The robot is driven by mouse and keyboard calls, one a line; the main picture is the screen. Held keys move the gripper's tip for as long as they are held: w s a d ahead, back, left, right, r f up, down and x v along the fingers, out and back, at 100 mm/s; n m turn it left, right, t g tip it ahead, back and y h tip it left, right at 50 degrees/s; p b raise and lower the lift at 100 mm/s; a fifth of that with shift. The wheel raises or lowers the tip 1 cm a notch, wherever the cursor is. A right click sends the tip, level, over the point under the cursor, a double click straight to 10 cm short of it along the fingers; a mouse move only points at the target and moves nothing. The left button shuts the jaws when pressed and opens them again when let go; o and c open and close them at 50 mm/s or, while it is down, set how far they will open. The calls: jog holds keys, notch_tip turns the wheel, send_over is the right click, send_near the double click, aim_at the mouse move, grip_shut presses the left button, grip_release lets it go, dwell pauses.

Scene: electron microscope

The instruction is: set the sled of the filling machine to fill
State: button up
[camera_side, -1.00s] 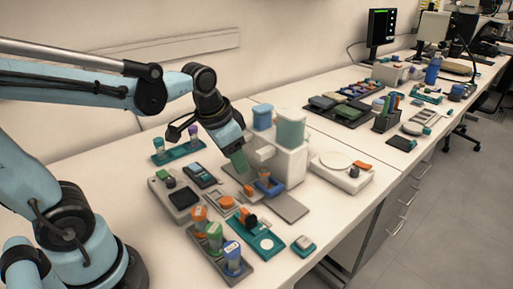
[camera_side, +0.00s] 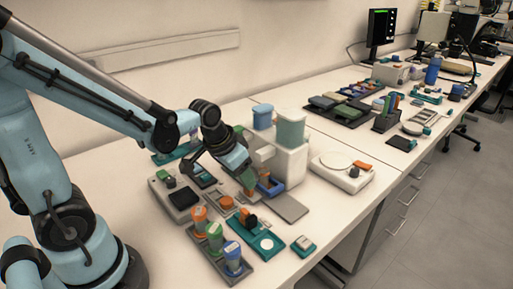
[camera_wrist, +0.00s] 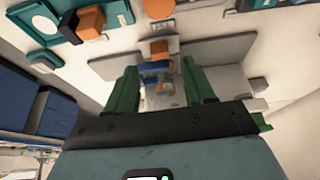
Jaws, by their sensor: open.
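The filling machine (camera_side: 292,160) is a white block with blue-green jars on top. Its sled, a blue piece (camera_side: 272,185) with an orange part, sits low at its front on a grey plate (camera_side: 290,208). In the wrist view the orange block (camera_wrist: 159,48) and blue part (camera_wrist: 155,68) of the sled lie between and just beyond my green fingertips. My gripper (camera_wrist: 160,80) is open, pointing down at the sled; in the side view my gripper (camera_side: 250,188) is right beside it and hides part of it. I cannot tell whether a finger touches the sled.
A rack of orange, green and blue-topped vials (camera_side: 233,262) stands in front. A teal tray (camera_side: 265,244) with a white disc lies beside it. A box with a dark top (camera_side: 183,198) is at left, a white scale (camera_side: 342,172) at right. Bare table lies at front right.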

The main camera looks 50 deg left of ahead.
aim_at(259, 185)
jog(key=shift+x, duration=2.4)
grip_shut()
